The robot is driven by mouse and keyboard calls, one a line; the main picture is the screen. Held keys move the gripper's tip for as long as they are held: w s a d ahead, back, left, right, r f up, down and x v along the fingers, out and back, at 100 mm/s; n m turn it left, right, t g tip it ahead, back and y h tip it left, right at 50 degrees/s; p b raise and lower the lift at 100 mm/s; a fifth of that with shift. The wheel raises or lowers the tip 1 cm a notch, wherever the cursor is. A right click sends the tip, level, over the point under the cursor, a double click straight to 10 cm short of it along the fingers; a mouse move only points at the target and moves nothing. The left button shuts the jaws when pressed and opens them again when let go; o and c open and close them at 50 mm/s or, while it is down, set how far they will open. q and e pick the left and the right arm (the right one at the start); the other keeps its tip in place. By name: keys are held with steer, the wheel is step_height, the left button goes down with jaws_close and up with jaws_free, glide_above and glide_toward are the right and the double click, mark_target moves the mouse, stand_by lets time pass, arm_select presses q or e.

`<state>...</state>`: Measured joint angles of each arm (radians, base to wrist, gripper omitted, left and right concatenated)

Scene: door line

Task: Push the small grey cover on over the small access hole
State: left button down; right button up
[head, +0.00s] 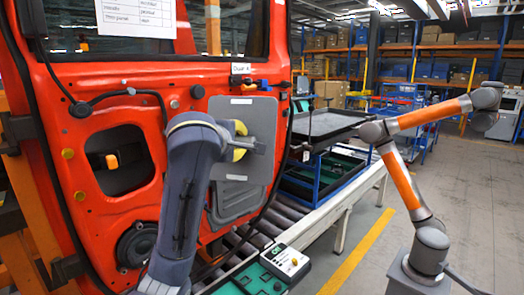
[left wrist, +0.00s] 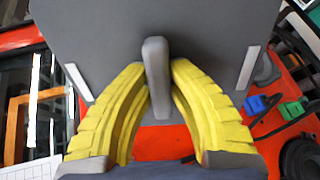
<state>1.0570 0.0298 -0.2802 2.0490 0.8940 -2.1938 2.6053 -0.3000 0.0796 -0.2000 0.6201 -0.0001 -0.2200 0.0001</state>
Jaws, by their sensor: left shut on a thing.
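The grey cover (head: 258,112) is a flat plate with pale strips and a raised grip; it stands nearly upright in front of the right part of the red door (head: 88,195). My left gripper (head: 240,142) has its yellow fingers on either side of the grip (left wrist: 156,62) and is shut on it. In the left wrist view the cover (left wrist: 95,40) fills the top. An open access hole (head: 133,178) with rounded corners is in the door, to the left of my forearm. The cover hides the door behind it, and I cannot tell whether they touch. My right gripper is out of view.
A darker grey panel (head: 232,204) sits below the cover. A round black speaker (head: 136,245) is low on the door. A roller conveyor (head: 345,212) with a grey-topped blue cart runs behind. An orange-and-grey arm (head: 405,185) stands at the right, with clear floor beyond.

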arm_select(q)
steer(key=s+a+f+n+g+y, duration=0.1)
steer(key=s+a+n+y, duration=0.2)
steer(key=a, duration=0.5)
steer(key=s+a+f+n+g+y, duration=0.1)
steer(key=s+a+f+n+y, duration=0.1)
steer(key=a+n+y, duration=0.3)
steer(key=s+a+f+n+g+y, duration=0.1)
steer(key=s+a+n+y, duration=0.2)
steer(key=a+y, duration=0.5)
steer(key=shift+s+a+f+n, duration=0.4)
steer(key=shift+s+a, duration=0.3)
steer(key=shift+a, duration=1.8)
steer(key=shift+x, duration=0.9)
steer(key=c, duration=1.3)
jaws_free()
steer(key=shift+o, duration=0.2)
steer(key=v, duration=1.2)
